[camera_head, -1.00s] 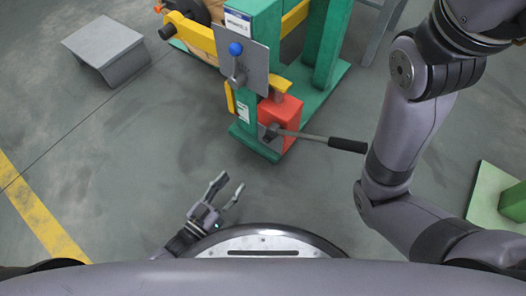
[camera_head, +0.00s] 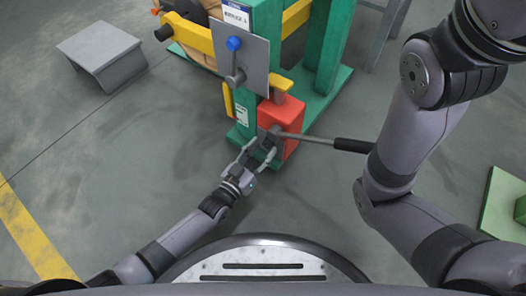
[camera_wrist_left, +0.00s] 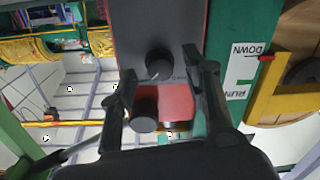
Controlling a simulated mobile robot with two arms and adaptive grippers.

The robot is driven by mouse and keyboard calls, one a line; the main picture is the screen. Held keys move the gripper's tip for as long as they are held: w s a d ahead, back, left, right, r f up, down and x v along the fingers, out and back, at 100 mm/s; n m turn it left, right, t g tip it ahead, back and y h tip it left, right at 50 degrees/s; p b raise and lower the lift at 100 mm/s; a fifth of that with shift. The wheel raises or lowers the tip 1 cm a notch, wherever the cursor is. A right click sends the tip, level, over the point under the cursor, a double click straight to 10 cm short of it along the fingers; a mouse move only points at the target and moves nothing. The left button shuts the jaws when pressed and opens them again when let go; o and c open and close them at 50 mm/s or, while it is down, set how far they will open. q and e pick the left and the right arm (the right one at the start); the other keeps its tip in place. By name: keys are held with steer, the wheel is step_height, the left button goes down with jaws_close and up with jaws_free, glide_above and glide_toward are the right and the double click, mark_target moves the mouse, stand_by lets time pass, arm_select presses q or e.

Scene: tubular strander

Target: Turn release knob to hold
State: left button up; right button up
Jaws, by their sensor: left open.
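A green post (camera_head: 268,20) carries a grey plate (camera_head: 258,55). A lever with a blue ball (camera_head: 234,43) is on that plate. A red box (camera_head: 287,116) is lower on the post. My left gripper (camera_head: 262,149) is in front of and below the red box, with fingers apart. In the left wrist view, the open fingers (camera_wrist_left: 163,92) point towards a dark round knob (camera_wrist_left: 158,62) on a grey plate and a black cylinder (camera_wrist_left: 143,121) near the red box (camera_wrist_left: 178,102). Contact cannot be told. Which part is the release knob is unclear.
A bar with a black grip (camera_head: 353,145) sticks out to the right from the red box. My right arm (camera_head: 405,130) stands at the right. A grey step (camera_head: 102,48) is at the upper left. The floor (camera_head: 110,150) at left is clear.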

arm_select(q)
steer(key=shift+w+d, duration=0.25)
steer(key=shift+w, duration=0.15)
jaws_close()
stand_by(0.4)
